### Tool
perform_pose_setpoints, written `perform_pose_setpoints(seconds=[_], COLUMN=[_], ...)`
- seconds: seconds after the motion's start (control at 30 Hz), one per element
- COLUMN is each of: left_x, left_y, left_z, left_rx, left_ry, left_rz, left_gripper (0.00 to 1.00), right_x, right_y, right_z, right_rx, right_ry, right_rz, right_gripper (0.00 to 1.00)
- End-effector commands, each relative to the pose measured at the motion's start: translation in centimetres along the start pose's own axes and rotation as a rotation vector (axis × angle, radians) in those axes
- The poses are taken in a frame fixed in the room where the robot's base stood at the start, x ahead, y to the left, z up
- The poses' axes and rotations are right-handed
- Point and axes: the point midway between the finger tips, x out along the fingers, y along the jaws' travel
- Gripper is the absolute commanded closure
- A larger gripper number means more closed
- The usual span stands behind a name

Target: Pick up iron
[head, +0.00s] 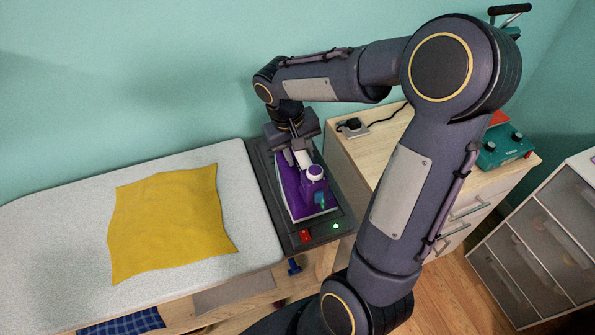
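The purple and white iron (313,192) rests on a dark grey plate (264,180) at the right end of the ironing board. My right arm comes in from the right and reaches over the cabinet. My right gripper (298,158) points down at the far end of the iron, at or just above its handle. The wrist partly hides that end, so I cannot tell whether the fingers are open or closed on it. My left gripper is out of view.
A yellow cloth (172,221) lies on the pale ironing board (60,235). A wooden cabinet (374,148) with a socket (353,128) and cable stands right of the plate. A teal device (503,148) sits on the cabinet. A grey drawer unit (545,240) stands at far right.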

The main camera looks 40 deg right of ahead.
Motion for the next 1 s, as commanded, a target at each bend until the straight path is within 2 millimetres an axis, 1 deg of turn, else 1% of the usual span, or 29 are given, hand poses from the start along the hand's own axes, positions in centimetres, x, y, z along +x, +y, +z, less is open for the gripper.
perform_pose_setpoints(seconds=[0.03,0.23,0.27,0.77,0.87,1.0], left_x=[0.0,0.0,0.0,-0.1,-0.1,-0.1], left_y=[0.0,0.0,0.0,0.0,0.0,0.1], left_z=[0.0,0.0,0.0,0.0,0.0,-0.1], left_rx=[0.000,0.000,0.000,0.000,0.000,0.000], left_ry=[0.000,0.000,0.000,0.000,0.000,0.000], left_rz=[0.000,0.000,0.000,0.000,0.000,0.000], left_gripper=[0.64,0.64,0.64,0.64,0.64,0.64], right_x=[0.0,0.0,0.0,-0.5,-1.1,-2.8], right_y=[0.0,0.0,0.0,0.1,0.2,0.6], right_z=[0.0,0.0,0.0,-0.1,-0.2,-0.2], right_rx=[0.000,0.000,0.000,0.001,0.001,0.002], right_ry=[0.000,0.000,0.000,0.006,0.008,0.009], right_rz=[0.000,0.000,0.000,0.000,-0.001,-0.001], right_gripper=[0.73,0.99,1.00,1.00,1.00,1.00])
